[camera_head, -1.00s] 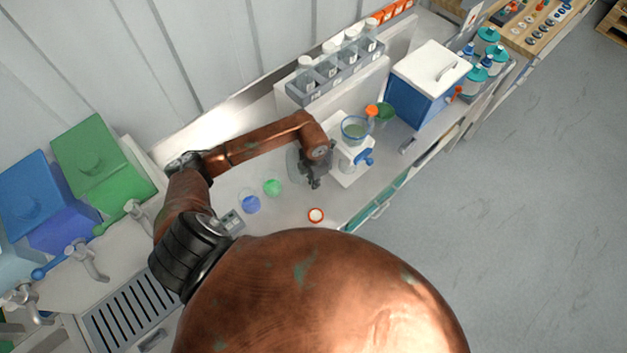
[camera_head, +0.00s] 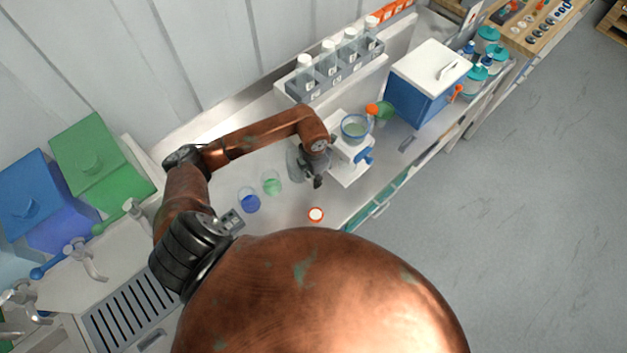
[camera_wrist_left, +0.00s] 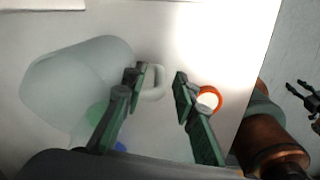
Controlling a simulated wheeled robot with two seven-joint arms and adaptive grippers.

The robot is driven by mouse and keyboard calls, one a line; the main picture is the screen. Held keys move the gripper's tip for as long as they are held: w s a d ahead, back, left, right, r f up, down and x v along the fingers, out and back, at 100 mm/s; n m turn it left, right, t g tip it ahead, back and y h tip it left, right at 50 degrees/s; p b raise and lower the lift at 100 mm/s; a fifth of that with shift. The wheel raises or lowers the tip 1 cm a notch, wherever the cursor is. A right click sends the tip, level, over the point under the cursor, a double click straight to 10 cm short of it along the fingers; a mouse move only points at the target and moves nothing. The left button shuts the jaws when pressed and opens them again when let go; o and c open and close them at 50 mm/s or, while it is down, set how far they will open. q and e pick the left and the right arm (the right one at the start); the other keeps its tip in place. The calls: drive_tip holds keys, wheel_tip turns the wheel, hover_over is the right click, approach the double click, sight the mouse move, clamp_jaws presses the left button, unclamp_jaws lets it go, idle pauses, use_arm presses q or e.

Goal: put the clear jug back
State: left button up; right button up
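The clear jug (camera_wrist_left: 78,78) is a translucent vessel on the bench, filling the left of the left wrist view. Its loop handle (camera_wrist_left: 157,84) shows in the gap between the fingers of my left gripper (camera_wrist_left: 160,82). Those fingers are spread, with a visible gap on the right side of the handle. In the head view the jug (camera_head: 295,163) shows faintly beside my left gripper (camera_head: 317,182), partly hidden by it and the wrist. Dark fingers of what looks like my right gripper (camera_wrist_left: 306,97) show at the right edge of the wrist view; their opening is unclear.
A white device (camera_head: 350,167) carrying a glass bowl (camera_head: 355,127) stands just right of my left gripper. A blue beaker (camera_head: 250,204), a green beaker (camera_head: 272,184) and an orange-rimmed lid (camera_head: 316,214) are nearby. A bottle rack (camera_head: 335,74) and blue cooler (camera_head: 418,101) stand farther back.

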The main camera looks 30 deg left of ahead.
use_arm(q)
wheel_tip(320, 180, up, 10)
drive_tip(key=shift+d+f+b, duration=0.1)
drive_tip(key=shift+b, duration=0.7)
idle(1.4)
idle(0.4)
